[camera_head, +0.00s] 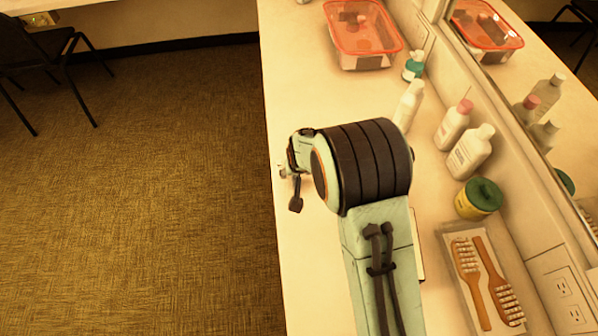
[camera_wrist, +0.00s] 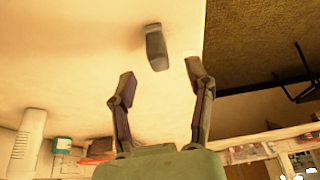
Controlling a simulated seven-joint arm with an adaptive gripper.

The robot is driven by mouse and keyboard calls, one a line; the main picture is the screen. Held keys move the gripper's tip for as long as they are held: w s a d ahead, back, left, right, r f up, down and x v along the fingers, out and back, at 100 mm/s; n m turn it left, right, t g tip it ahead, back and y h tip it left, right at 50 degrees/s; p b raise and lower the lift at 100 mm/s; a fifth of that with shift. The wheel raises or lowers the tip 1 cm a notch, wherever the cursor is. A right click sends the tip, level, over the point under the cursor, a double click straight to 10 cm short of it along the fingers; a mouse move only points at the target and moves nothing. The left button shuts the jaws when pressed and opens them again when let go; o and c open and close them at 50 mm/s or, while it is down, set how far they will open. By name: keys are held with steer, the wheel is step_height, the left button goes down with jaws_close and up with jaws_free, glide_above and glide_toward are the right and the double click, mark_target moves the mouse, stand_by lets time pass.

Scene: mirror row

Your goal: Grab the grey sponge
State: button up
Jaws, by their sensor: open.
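The grey sponge (camera_wrist: 156,48) looks like a small dark grey block on the pale counter in the wrist view. It lies just beyond my fingertips, roughly between their lines, and neither finger visibly touches it. My gripper (camera_wrist: 160,73) is open and empty, its two fingers spread wide. In the head view my arm covers much of the counter's middle, and only part of my gripper shows at the counter's left edge. I cannot make out the sponge in that view.
The pale counter (camera_head: 300,80) ends at a left edge above carpet. Along the mirror wall stand a clear bin with a red rim (camera_head: 362,27), several bottles (camera_head: 470,151), a green-lidded yellow jar (camera_head: 479,199) and a tray (camera_head: 449,240) with wooden brushes. The counter's upper left is clear.

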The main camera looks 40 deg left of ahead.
steer(key=shift+x, duration=1.55)
jaws_close()
steer(key=shift+r, duration=0.1)
